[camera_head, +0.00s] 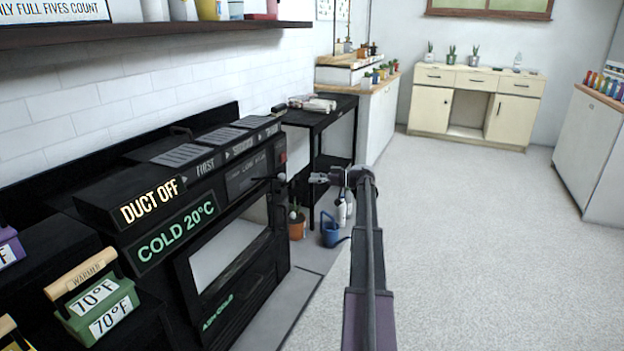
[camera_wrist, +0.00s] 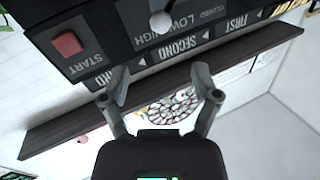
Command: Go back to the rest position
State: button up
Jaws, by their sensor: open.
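My gripper (camera_head: 318,178) is at the end of my arm, out in front of the right end of a black oven-like machine (camera_head: 262,238). In the wrist view my gripper (camera_wrist: 160,88) has its two fingers spread apart with nothing between them. The machine's control panel (camera_wrist: 150,40) is just beyond the fingertips there, with a red START button (camera_wrist: 68,45) and a knob (camera_wrist: 160,20). I cannot tell whether a finger touches the panel.
A black side table (camera_head: 322,118) stands past the machine, with a potted plant (camera_head: 297,226) and a blue watering can (camera_head: 330,232) on the floor nearby. A green warmer box (camera_head: 98,306) is at lower left. A shelf (camera_head: 150,36) runs above. The floor at right is clear.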

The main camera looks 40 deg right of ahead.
jog(key=shift+a, duration=0.1)
dwell(0.3)
jog(key=s+a+r+m+g+h+p, duration=0.1)
jog(key=a+r+g+p, duration=0.2)
jog(key=a+p, duration=0.65)
jog(key=s+a+r+m+g+h+p, duration=0.1)
jog(key=a+r+g+p, duration=0.2)
jog(key=a, duration=1.2)
jog(key=a+r+m+g+h+p, duration=0.1)
jog(key=a+r+g+p, duration=0.15)
jog(key=a+p, duration=0.7)
jog(key=s+a+r+m+g+h+p, duration=0.1)
jog(key=s+a+r+g+h+p, duration=0.1)
jog(key=s+a+r+h+p, duration=0.2)
jog(key=s+a+r+m+g+h+p, duration=0.2)
jog(key=s+a+r+h+p, duration=0.3)
jog(key=s+a+r+p, duration=0.5)
jog(key=s+a+p, duration=0.5)
jog(key=s+a, duration=0.1)
jog(key=a, duration=0.2)
jog(key=shift+s+r+g, duration=0.15)
jog(key=shift+s+g, duration=0.1)
jog(key=shift+g, duration=0.1)
